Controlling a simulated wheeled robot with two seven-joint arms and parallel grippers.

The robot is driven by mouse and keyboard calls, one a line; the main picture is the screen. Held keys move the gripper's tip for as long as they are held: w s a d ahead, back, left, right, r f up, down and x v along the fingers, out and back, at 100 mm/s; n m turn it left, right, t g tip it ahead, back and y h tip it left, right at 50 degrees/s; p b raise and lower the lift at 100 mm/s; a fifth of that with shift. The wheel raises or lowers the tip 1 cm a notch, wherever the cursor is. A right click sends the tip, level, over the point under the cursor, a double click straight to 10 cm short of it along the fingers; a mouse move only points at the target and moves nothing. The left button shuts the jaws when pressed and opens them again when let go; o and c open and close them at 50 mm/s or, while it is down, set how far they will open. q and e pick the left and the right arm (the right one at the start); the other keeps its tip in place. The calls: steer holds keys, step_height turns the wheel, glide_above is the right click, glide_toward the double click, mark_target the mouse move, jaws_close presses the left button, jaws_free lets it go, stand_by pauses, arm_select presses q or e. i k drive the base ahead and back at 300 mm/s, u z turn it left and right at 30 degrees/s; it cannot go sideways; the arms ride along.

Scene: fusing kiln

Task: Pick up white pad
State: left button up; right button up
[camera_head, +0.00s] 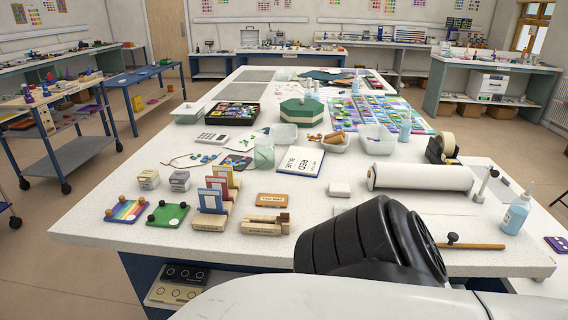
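A small white pad (340,190) lies flat on the white speckled table (90,225), right of the middle. It is a rounded rectangular block, and nothing rests on it. A black ribbed part and a white link of my own arm fill the lower right of the view, in front of the pad and apart from it in the picture. Neither of my grippers shows in this view, so I cannot see whether they are open or shut.
A tan block (272,200) and a card rack (215,200) stand left.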

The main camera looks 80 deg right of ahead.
mark_target(335, 189)
steer(key=k, duration=0.6)
steer(key=z, duration=0.7)
